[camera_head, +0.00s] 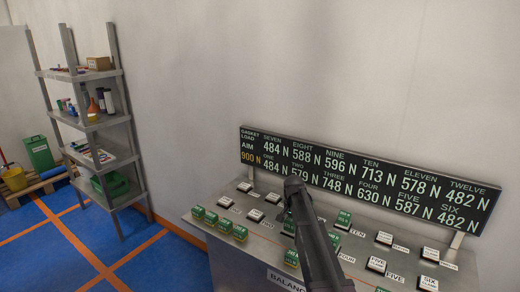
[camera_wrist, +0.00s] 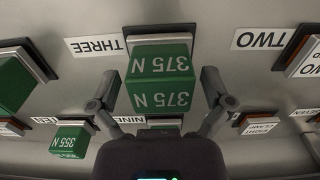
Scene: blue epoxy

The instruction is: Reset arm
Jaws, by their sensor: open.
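In the wrist view my gripper (camera_wrist: 160,76) is open, with one finger on each side of a green block marked 375 N (camera_wrist: 160,80). Gaps show between the fingers and the block, and I cannot tell its height relative to the fingertips. In the head view my dark arm crosses the labelled console (camera_head: 222,250), and its end hides part of the top. The fingers cannot be made out there.
More green blocks stand on the console, several in a row at its left (camera_head: 224,224). A readout board (camera_head: 365,180) stands along its back edge. A grey shelf (camera_head: 100,125) is at the left wall. Blue floor (camera_head: 130,225) beside the console is clear.

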